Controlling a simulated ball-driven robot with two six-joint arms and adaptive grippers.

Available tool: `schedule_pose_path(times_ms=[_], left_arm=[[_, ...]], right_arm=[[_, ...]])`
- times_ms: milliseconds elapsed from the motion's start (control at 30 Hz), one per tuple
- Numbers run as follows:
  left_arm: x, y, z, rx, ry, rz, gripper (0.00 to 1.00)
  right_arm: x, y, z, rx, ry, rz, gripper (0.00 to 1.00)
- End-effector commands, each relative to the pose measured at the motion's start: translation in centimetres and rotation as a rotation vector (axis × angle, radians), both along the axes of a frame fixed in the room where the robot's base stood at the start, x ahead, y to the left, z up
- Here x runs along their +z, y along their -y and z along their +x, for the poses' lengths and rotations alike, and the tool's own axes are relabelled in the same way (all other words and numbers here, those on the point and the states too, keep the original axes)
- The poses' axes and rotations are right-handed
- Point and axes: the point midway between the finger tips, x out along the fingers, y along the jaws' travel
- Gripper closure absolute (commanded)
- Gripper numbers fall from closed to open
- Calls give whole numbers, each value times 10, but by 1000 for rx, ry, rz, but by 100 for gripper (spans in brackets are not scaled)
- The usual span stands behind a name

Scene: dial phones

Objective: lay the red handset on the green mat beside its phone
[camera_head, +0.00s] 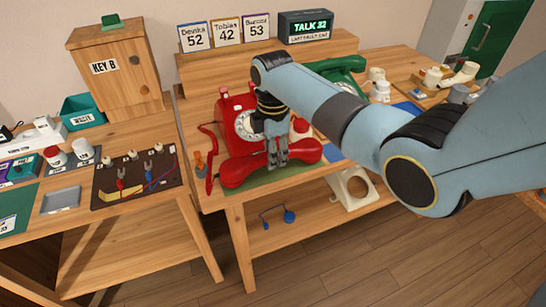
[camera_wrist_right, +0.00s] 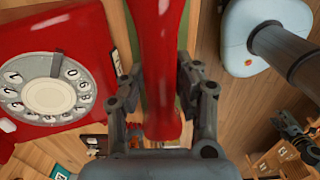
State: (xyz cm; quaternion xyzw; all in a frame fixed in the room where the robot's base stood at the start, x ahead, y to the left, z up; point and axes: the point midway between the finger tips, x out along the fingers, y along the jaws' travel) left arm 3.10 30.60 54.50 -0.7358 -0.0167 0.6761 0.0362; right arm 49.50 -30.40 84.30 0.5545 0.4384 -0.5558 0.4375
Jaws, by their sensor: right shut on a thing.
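The red handset (camera_head: 243,172) lies low over the green mat (camera_head: 285,174) in front of the red phone (camera_head: 229,108). My right gripper (camera_head: 277,162) reaches down onto its middle and is shut on it. In the right wrist view the handset (camera_wrist_right: 157,50) runs between the two fingers of my right gripper (camera_wrist_right: 159,88), with the phone's dial (camera_wrist_right: 48,92) to the left. A sliver of green shows beside the handset there. I cannot tell whether the handset touches the mat. My left gripper is not in the head view.
A green phone (camera_head: 342,68) stands farther back, partly behind my right arm. A red cord (camera_head: 209,160) and a small orange item (camera_head: 199,163) lie left of the red phone. A board with tools (camera_head: 135,176) is on the left table, across a gap. A lower shelf holds a blue item (camera_head: 289,215).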

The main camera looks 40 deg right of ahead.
Motion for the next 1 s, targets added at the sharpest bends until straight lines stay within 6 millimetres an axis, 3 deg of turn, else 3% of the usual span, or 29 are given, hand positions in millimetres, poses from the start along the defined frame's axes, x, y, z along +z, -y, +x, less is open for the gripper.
schedule_pose_path(times_ms=[100,467,500,633,1000], left_arm=[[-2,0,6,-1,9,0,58],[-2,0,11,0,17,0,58],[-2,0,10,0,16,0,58],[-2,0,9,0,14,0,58],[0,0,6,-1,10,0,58]], right_arm=[[-11,0,1,0,3,0,100],[-14,0,1,0,3,0,100],[-15,0,0,0,2,0,65],[-14,0,0,0,2,0,48],[-8,0,1,0,4,0,46]])
